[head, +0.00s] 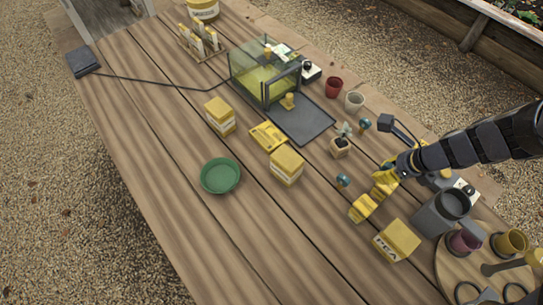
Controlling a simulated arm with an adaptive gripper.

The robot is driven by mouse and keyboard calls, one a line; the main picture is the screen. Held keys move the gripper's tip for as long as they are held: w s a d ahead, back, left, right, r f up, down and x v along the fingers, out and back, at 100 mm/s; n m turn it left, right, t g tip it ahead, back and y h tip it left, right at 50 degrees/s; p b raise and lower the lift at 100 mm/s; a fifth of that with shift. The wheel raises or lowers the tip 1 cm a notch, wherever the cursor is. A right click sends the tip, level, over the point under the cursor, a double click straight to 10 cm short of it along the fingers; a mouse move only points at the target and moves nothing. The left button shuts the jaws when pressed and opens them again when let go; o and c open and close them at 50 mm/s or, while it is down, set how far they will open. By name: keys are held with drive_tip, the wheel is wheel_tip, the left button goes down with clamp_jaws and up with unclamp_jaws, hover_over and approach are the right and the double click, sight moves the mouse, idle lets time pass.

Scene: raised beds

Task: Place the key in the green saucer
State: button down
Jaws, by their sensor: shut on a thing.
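My gripper (386,178) reaches in from the right at the end of my dark arm. It is shut on a yellow, lobed piece (363,208) that appears to be the key, extending to the lower left of the jaws. The small size blurs the line between jaws and piece, and I cannot tell its height above the table. The green saucer (220,176) is round, shallow and empty. It lies on the wooden table well to the left of my gripper.
A yellow-topped box (286,166) stands between gripper and saucer, with a yellow packet (268,136) behind it. Another box (220,116) stands behind the saucer. A box marked PEA (396,241) and a grey can (440,214) are near my gripper. Wood left of the saucer is clear.

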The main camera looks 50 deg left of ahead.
drive_tip(key=s+a+n+g+h, duration=0.1)
drive_tip(key=s+a+n, duration=0.3)
drive_tip(key=s+a, duration=0.65)
drive_tip(key=s+a+n+g, duration=0.2)
drive_tip(key=s+a+n, duration=0.25)
drive_tip(key=s, duration=1.15)
approach(213, 177)
drive_tip(key=shift+s+a+f+m, duration=0.1)
drive_tip(key=shift+s+f+m, duration=0.15)
drive_tip(key=shift+s, duration=0.3)
drive_tip(key=shift+s+a+f+m, duration=0.1)
drive_tip(key=shift+s+a+f, duration=0.1)
drive_tip(key=shift+s, duration=0.35)
drive_tip(key=shift+w+a+f, duration=0.1)
drive_tip(key=shift+a+f, duration=0.3)
drive_tip(key=shift+a, duration=0.05)
drive_tip(key=shift+a+f, duration=0.15)
drive_tip(key=shift+f, duration=1.65)
